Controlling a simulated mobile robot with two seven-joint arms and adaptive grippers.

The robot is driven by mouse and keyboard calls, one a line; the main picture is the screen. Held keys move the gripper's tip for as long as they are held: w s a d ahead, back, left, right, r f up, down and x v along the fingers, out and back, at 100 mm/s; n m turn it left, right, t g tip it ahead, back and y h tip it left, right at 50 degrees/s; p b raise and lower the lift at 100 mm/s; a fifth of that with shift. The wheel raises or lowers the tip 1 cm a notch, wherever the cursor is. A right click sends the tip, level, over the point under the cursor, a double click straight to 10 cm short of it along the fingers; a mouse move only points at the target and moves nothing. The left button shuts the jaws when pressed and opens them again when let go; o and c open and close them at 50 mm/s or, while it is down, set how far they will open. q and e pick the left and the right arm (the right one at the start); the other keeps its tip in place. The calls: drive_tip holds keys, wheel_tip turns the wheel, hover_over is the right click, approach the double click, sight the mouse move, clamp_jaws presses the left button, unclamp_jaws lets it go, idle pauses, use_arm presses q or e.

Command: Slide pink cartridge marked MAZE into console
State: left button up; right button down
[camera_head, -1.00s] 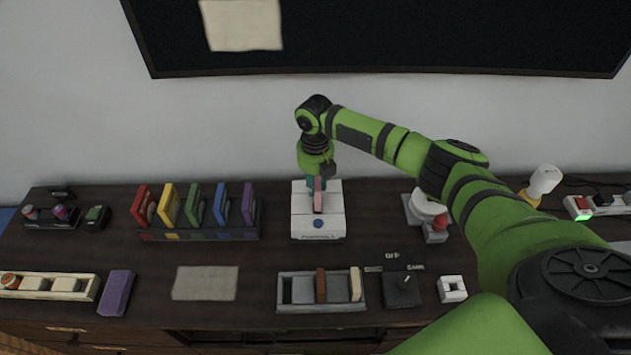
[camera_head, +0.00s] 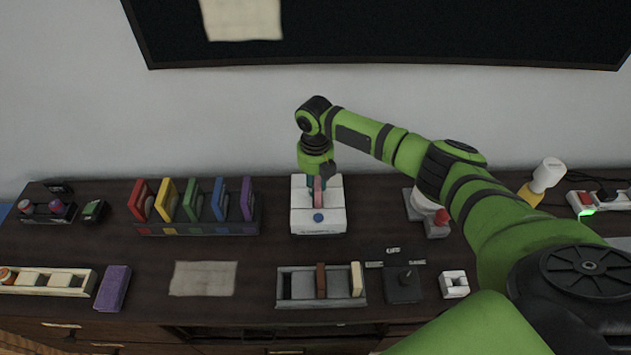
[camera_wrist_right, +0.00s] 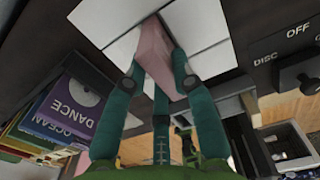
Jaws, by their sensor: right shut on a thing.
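The pink cartridge (camera_head: 318,191) stands edge-on at the white console (camera_head: 333,221), which has a blue button on its front. In the right wrist view the pink cartridge (camera_wrist_right: 153,55) sits between the teal fingers of my right gripper (camera_wrist_right: 158,85), with its far end at the console's white top (camera_wrist_right: 205,22). My right gripper (camera_head: 315,184) is shut on the cartridge above the console. How deep the cartridge sits in the slot is hidden, and its MAZE mark cannot be read. My left gripper is not in view.
A rack (camera_head: 200,229) of several coloured cases stands left of the console. A grey tray (camera_head: 296,301) with dividers and a black switch box (camera_head: 402,287) lie in front. A white device with a red knob (camera_head: 442,216) stands right, near my arm.

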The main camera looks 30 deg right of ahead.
drive_tip(key=shift+f+b, duration=0.6)
drive_tip(key=shift+f, duration=0.3)
drive_tip(key=c, duration=0.9)
unclamp_jaws()
drive_tip(key=shift+c, duration=0.2)
wheel_tip(320, 180, up, 12)
